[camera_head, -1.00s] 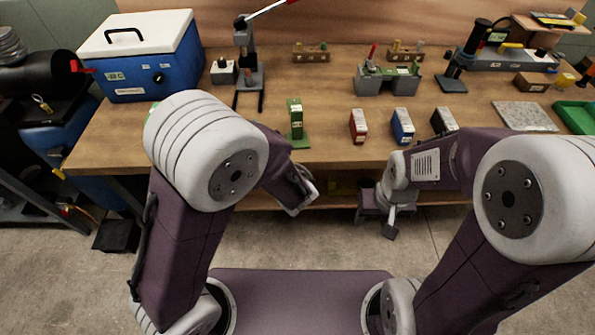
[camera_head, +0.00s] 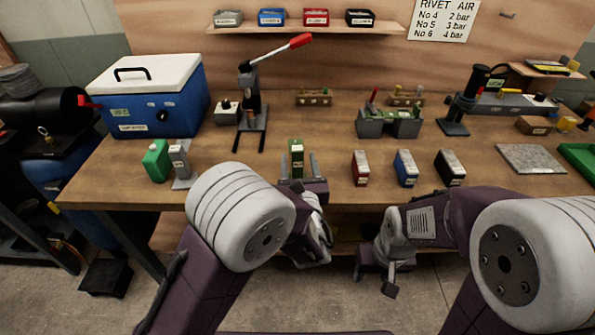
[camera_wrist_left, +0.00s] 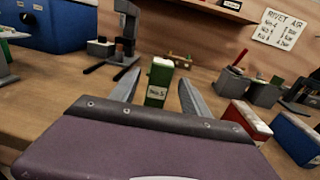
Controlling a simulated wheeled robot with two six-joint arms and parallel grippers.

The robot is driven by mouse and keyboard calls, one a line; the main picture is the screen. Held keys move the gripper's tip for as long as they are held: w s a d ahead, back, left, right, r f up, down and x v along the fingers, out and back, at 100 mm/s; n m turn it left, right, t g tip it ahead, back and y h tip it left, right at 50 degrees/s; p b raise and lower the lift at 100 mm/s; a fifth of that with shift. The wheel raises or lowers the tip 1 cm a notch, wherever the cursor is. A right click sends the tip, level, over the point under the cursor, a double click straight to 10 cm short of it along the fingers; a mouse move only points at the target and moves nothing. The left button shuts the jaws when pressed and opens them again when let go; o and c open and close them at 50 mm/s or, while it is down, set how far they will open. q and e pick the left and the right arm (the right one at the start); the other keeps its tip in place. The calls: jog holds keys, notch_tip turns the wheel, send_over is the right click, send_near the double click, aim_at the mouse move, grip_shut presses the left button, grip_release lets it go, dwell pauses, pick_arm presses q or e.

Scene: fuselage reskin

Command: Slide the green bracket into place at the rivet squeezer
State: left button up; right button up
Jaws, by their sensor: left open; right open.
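The green bracket (camera_head: 296,160) stands upright on the near part of the workbench. My left gripper (camera_head: 299,168) is open, with one finger on each side of the bracket. In the left wrist view the bracket (camera_wrist_left: 158,82) shows a white label and stands between the spread fingers (camera_wrist_left: 160,90); I cannot tell if they touch it. The lever press with a red handle (camera_head: 250,92), which looks like the rivet squeezer, stands behind and to the left, with two prongs toward me. My right gripper (camera_head: 386,275) is open and empty, low in front of the bench edge.
Red (camera_head: 360,168), blue (camera_head: 405,168) and black (camera_head: 450,167) blocks stand right of the bracket. A green jug (camera_head: 156,161) and a grey stand (camera_head: 181,163) are at left, before the blue cooler (camera_head: 150,105). The bench between bracket and press is clear.

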pick_arm(q)
jog(key=w, duration=0.4)
jog(key=shift+w+a, duration=0.3)
jog(key=shift+w, duration=0.05)
jog(key=shift+s, duration=0.1)
grip_shut()
jog(key=shift+r, duration=0.1)
